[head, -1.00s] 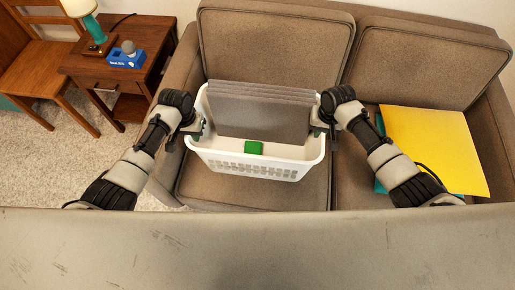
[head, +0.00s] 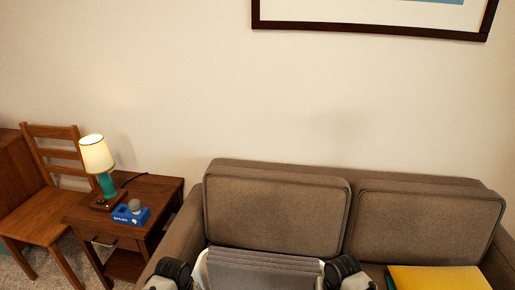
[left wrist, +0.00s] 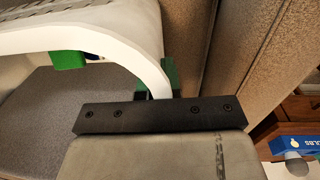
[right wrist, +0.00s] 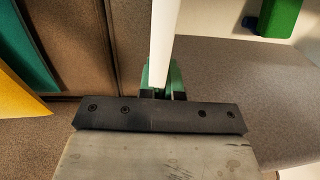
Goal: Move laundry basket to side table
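My left gripper (left wrist: 155,85) is shut on one end of the rim. My right gripper (right wrist: 163,80) is shut on the other end. A green block (right wrist: 277,17) is inside the basket. The brown wooden side table (head: 152,190) stands left of the sofa. The basket's underside is hidden.
A lit lamp (head: 97,155) and a blue box (head: 128,216) with a grey bulb stand on the side table; its right part is bare. A wooden chair (head: 35,210) is left of it. The brown sofa (head: 275,215) holds a yellow sheet (head: 440,278) on its right seat.

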